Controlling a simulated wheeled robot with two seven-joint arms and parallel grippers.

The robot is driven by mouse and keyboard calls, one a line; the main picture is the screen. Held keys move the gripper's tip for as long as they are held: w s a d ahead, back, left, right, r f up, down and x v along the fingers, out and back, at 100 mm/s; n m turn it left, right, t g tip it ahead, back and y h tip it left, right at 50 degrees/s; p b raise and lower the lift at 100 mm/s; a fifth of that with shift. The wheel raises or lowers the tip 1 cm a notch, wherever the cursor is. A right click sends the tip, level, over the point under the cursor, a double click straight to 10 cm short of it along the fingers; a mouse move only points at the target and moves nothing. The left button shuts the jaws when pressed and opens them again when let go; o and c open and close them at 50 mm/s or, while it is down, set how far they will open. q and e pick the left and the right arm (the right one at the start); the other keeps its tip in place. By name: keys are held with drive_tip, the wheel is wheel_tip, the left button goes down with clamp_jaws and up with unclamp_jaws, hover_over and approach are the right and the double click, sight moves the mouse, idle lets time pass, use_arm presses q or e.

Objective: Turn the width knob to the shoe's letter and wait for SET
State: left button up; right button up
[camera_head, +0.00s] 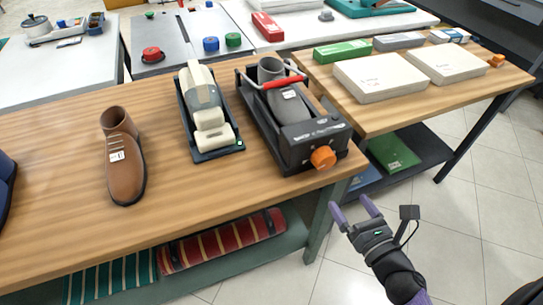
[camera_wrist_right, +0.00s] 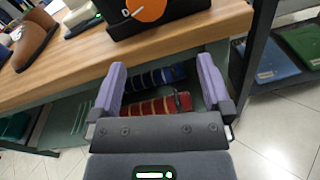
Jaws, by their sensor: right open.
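The black stretching machine (camera_head: 297,125) stands at the right end of the wooden bench. An orange round knob (camera_head: 323,157) sits on its front face; it also shows at the top of the right wrist view (camera_wrist_right: 147,8), with a light pointer mark on it. A grey shoe (camera_head: 285,100) sits in the machine under a red-handled bar. A brown shoe (camera_head: 123,160) with a white tag stands to the left; the tag's letter is too small to read. My right gripper (camera_head: 356,210) is open and empty, below and right of the knob, off the bench edge. My left gripper is out of view.
A cream device in a dark tray (camera_head: 209,120) stands between brown shoe and machine. Rolled striped cloths (camera_head: 222,240) lie on the shelf below. A second table (camera_head: 400,112) with white boxes (camera_head: 380,78) is at right. Tiled floor is open at front right.

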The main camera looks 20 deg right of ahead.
sight(327, 164)
drive_tip(key=w+n, duration=0.1)
drive_tip(key=w, duration=0.2)
drive_tip(key=w+r+n, duration=0.1)
drive_tip(key=w, duration=0.2)
drive_tip(key=w+a+r+n+y, duration=0.1)
drive_tip(key=w, duration=0.2)
drive_tip(key=shift+w+r+t, duration=0.1)
drive_tip(key=shift+w+t, duration=0.3)
drive_tip(key=shift+w, duration=0.35)
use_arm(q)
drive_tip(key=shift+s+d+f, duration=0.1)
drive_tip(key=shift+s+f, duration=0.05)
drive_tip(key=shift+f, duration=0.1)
use_arm(e)
drive_tip(key=shift+c, duration=0.9)
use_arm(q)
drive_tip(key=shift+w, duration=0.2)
use_arm(e)
drive_tip(key=shift+a, duration=0.1)
drive_tip(key=c, duration=1)
